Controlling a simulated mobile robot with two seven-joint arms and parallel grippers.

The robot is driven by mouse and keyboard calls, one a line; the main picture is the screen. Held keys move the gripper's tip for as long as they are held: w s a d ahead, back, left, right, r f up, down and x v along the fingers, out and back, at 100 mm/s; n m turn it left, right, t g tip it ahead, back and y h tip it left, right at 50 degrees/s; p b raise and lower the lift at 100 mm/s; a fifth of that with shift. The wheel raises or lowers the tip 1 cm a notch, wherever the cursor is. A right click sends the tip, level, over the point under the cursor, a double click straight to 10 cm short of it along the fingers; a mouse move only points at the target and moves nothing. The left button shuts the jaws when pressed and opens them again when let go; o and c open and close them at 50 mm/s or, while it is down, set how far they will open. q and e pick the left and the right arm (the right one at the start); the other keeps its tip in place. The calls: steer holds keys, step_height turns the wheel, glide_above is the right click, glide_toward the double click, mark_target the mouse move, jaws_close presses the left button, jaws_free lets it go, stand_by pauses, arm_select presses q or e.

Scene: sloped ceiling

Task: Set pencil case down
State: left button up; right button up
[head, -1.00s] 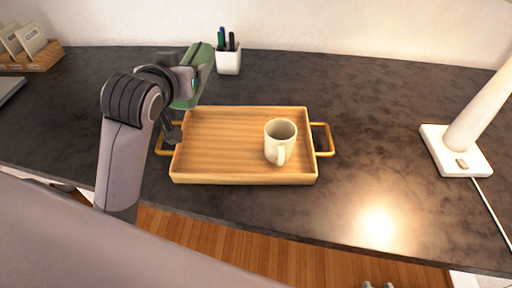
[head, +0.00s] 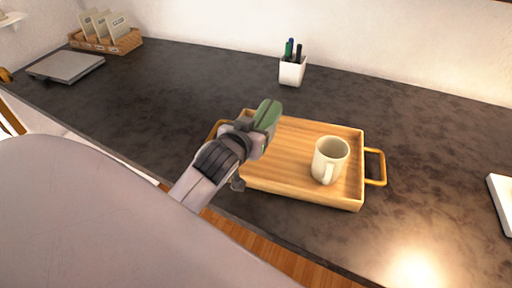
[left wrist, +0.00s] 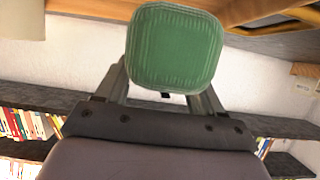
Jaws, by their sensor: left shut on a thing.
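The green pencil case (head: 267,114) is held by my left gripper (head: 259,136), which is shut on it. In the head view the case overlaps the back left part of the wooden tray (head: 290,187); its height above the tray is hard to tell. The case also shows in the left wrist view (left wrist: 174,47), end-on as a rounded green square, with the gripper fingers on either side. My left arm covers part of the tray's left end and left handle. My right gripper is not in view.
A cream mug (head: 330,160) stands on the right part of the tray. A white pen cup (head: 292,72) stands behind it. A grey laptop-like slab (head: 66,66) and a file basket (head: 106,42) are at the far left. The dark desk (head: 180,85) is clear between them.

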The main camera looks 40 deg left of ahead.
arm_select(q)
steer(key=shift+f+b, duration=0.35)
steer(key=shift+f, duration=2.35)
steer(key=shift+f, duration=0.15)
steer(key=o, duration=1.1)
steer(key=shift+o, duration=0.2)
steer(key=v, duration=1.2)
steer(key=shift+d, duration=0.1)
